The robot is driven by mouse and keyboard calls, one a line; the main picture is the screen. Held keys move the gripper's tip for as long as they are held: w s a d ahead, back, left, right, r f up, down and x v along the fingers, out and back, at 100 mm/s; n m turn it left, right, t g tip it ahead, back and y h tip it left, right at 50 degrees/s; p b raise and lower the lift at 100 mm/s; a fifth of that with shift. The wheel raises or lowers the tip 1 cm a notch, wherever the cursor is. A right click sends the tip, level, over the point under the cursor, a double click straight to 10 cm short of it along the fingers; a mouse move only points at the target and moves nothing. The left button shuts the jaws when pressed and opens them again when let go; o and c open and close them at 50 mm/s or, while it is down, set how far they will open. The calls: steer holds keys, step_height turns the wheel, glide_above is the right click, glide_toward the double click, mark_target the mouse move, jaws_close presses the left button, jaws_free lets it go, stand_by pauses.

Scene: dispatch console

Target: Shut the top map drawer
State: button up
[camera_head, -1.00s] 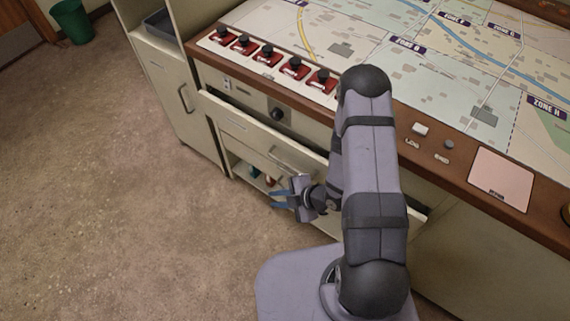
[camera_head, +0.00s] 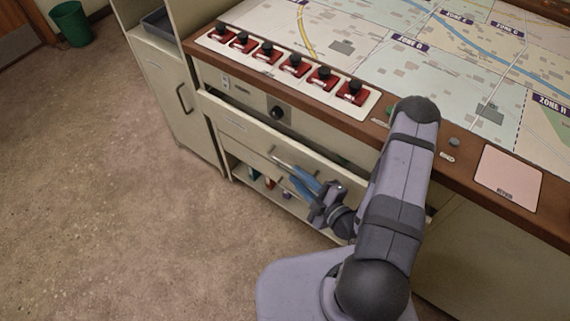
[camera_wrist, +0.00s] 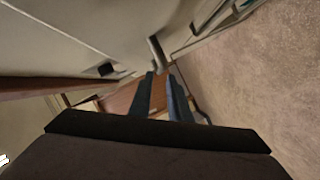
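The top map drawer (camera_head: 237,125) is a pale cream panel under the console's wooden edge. It stands part way out, with a dark gap behind its top edge. Its bar handle (camera_head: 284,163) is on the front face; its right end is hidden by my gripper. My gripper (camera_head: 297,178) has blue fingers and is in front of the drawer, close to the handle. I cannot tell whether they touch. In the wrist view the fingers (camera_wrist: 160,92) are apart with nothing held between them. A pale handle-like bar (camera_wrist: 157,52) shows just beyond the tips.
Below the drawer is an open shelf (camera_head: 243,172) with small items. A black knob (camera_head: 277,112) is on the panel above. Red switches (camera_head: 294,66) line the console top. A cabinet (camera_head: 172,92) stands to the left. The floor (camera_head: 110,200) in front is clear.

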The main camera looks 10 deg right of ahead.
mark_target(285, 163)
steer(key=shift+p+x, duration=0.3)
steer(key=shift+x, duration=3.3)
jaws_close()
